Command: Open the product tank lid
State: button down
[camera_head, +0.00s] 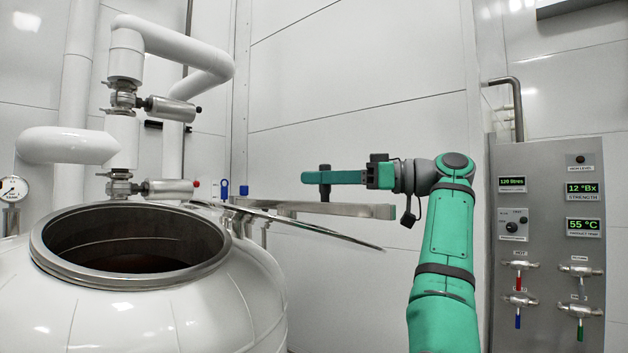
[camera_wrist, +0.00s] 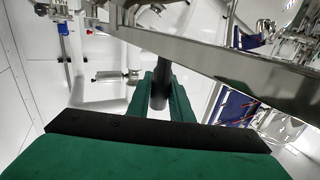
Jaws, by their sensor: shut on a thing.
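The white product tank (camera_head: 200,310) stands at the lower left of the head view. Its round opening has a steel rim (camera_head: 45,262) and is uncovered, with a dark inside. The lid (camera_head: 340,236) is a thin metal disc, seen nearly edge-on and tilted, out to the right of the opening. A flat metal bar (camera_head: 360,210) runs above it. My gripper (camera_head: 318,176) is shut on a black upright handle (camera_head: 324,190) on the bar. In the wrist view the handle (camera_wrist: 161,88) stands between my green fingers, with the bar (camera_wrist: 215,62) beside it.
A control panel (camera_head: 545,250) with displays and several valves stands right of my arm. White pipes with steel valves (camera_head: 168,108) rise behind the tank. A pressure gauge (camera_head: 13,188) is at the far left. A plain wall (camera_head: 350,90) lies behind the gripper.

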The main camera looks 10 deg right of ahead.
jog(key=shift+s+d+r, duration=0.1)
jog(key=shift+s+r, duration=0.15)
jog(key=shift+r, duration=0.05)
jog(key=c, duration=1.6)
grip_release()
jog(key=shift+s, duration=0.2)
jog(key=shift+w+f, duration=0.1)
jog(key=shift+w, duration=0.1)
jog(key=shift+f, duration=0.1)
